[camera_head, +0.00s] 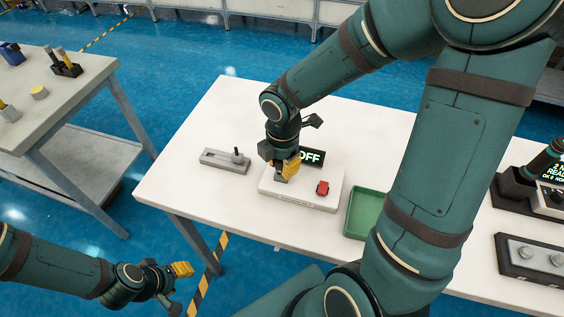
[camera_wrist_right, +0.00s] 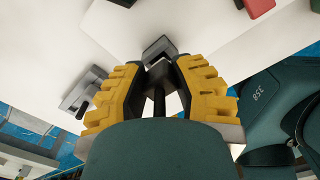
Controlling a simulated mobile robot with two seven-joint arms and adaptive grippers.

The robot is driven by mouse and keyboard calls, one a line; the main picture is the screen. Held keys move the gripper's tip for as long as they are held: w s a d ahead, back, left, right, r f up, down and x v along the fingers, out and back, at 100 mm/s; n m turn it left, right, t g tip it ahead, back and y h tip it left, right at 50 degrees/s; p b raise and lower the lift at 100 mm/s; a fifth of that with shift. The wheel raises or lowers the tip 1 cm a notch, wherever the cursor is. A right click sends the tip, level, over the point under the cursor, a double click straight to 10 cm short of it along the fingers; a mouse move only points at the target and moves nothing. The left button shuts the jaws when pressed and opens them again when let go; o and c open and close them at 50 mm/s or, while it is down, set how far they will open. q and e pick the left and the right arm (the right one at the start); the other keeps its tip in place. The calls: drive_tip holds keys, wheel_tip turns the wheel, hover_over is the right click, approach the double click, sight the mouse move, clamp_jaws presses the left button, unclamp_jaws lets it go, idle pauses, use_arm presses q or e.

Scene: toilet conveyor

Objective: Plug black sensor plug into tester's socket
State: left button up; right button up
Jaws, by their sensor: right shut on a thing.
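The white tester (camera_head: 300,198) lies on the white table, with a black display reading "OFF" (camera_head: 312,156) behind it and a red switch (camera_head: 322,188) at its right. My right gripper (camera_head: 285,168) is low over the tester's left part, pointing down. In the right wrist view, the black sensor plug (camera_wrist_right: 159,101) shows as a thin dark stem between its yellow fingers. A grey socket block (camera_wrist_right: 160,50) lies just past the fingertips. I cannot tell whether the plug touches the socket. My left gripper (camera_head: 178,286) is open and empty, off the table's front left.
A grey holder (camera_head: 222,160) with a black knob stands left of the tester; it also shows in the right wrist view (camera_wrist_right: 80,93). A green tray (camera_head: 364,212) is to the right. A side table (camera_head: 92,75) stands at left. Dark devices (camera_head: 540,262) are at far right.

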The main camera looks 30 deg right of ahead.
drive_tip(key=shift+f+b, duration=0.55)
drive_tip(key=shift+f, duration=0.3)
idle(0.3)
drive_tip(key=o, duration=0.9)
drive_tip(key=shift+o, duration=0.2)
drive_tip(key=shift+r, duration=0.1)
wheel_tip(320, 180, up, 12)
drive_tip(key=shift+o, duration=0.2)
